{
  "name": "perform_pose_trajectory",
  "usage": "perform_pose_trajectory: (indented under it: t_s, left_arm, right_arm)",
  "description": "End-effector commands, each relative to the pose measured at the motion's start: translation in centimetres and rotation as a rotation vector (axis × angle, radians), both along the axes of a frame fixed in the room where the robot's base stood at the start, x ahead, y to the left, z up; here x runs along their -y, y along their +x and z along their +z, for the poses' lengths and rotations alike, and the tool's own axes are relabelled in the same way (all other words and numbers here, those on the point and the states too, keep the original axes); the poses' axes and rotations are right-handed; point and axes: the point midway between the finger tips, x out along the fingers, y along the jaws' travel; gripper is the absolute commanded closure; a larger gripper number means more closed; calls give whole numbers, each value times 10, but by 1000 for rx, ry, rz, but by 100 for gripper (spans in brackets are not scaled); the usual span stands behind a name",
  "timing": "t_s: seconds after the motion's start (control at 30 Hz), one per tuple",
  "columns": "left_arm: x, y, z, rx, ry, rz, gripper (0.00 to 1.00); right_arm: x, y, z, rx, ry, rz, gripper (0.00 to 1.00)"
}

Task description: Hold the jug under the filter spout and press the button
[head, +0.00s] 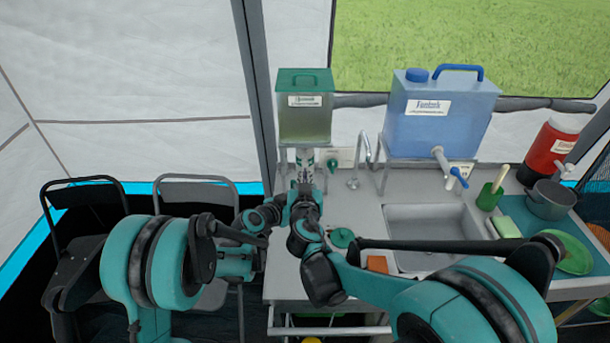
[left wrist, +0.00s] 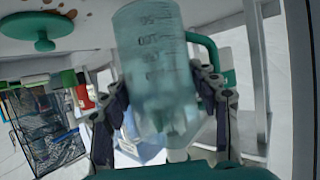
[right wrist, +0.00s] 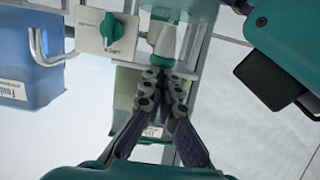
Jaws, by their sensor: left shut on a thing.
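The clear graduated jug (left wrist: 155,70) with a green handle (left wrist: 214,62) fills the middle of the left wrist view, which is upside down. My left gripper (left wrist: 163,88) is shut on its body. The jug's mouth is close to a white piece (left wrist: 178,156). In the head view the jug is hidden behind my arms. The green-lidded filter tank (head: 305,110) stands on a raised stand. My right gripper (head: 305,173) is below the tank's front; in the right wrist view its fingers (right wrist: 165,80) are together beside a white spout-like piece (right wrist: 163,40). The button cannot be made out.
A green knob (head: 332,165) sits on a white panel right of the spout. A blue water canister (head: 440,118) and a tap (head: 355,165) stand beside it. The sink (head: 432,225) is empty.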

Motion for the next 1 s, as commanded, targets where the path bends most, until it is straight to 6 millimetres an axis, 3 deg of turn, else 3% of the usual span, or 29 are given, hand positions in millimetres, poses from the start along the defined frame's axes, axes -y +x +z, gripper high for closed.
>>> perform_pose_trajectory:
  t_s: [0.27, 0.4, 0.6, 0.8, 1.0]
  left_arm:
    - [0, 0, 0, 0, 0, 0, 74]
    - [0, 0, 0, 0, 0, 0, 74]
    - [0, 0, 0, 0, 0, 0, 74]
    - [0, 0, 0, 0, 0, 0, 74]
    - [0, 0, 0, 0, 0, 0, 74]
  right_arm:
    - [1, -10, 42, 3, 1, -1, 100]
    - [-1, -46, 45, 4, -1, 2, 100]
    - [0, -83, 52, 4, -2, 2, 100]
    - [0, -102, 55, 4, -1, 1, 100]
    - [0, -106, 56, 5, -1, 0, 100]
